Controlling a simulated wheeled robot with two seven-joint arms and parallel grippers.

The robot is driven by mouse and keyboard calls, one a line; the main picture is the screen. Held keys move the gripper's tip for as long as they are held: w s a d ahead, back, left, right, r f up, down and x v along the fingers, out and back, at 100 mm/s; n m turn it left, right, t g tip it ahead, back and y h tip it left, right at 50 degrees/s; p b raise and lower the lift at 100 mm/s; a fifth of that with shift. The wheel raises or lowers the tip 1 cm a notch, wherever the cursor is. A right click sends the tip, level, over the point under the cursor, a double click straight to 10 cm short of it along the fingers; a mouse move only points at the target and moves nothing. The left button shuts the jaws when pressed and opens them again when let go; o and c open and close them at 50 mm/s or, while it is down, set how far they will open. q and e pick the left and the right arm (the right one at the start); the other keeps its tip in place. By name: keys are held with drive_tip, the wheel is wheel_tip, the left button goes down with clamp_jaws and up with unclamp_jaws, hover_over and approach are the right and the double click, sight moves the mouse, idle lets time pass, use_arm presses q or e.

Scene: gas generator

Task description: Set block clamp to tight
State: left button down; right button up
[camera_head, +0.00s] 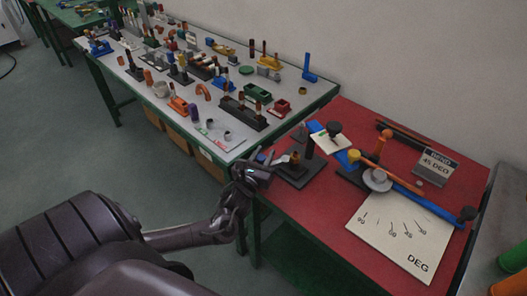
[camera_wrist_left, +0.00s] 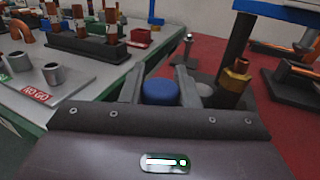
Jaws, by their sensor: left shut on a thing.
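My left gripper (camera_head: 278,160) is at the left edge of the red table, beside a small dark clamp fixture (camera_head: 303,174) with a short brass-coloured piece and a dark upright post. In the left wrist view, the fingers of my left gripper (camera_wrist_left: 160,78) stand either side of a round blue knob (camera_wrist_left: 160,92) and are shut on it. A copper-coloured post with a brass collar (camera_wrist_left: 236,76) stands just right of the fingers. I cannot read the clamp's setting, and what lies under the knob is hidden. My right gripper is in neither view.
Right of the fixture, a blue bar device with an orange lever (camera_head: 383,145) and a white angle card (camera_head: 404,233) cover much of the red table (camera_head: 340,215). A grey sign (camera_head: 436,165) stands behind. The white table (camera_head: 215,140) at left is crowded with parts.

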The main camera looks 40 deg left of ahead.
use_arm(q)
drive_tip(key=c, duration=1.1)
unclamp_jaws()
drive_tip(key=v, duration=0.6)
drive_tip(key=shift+s+d, duration=0.15)
drive_tip(key=shift+s, duration=0.2)
drive_tip(key=shift+s+d+r, duration=0.1)
drive_tip(key=shift+s+d, duration=0.05)
drive_tip(key=shift+s, duration=0.35)
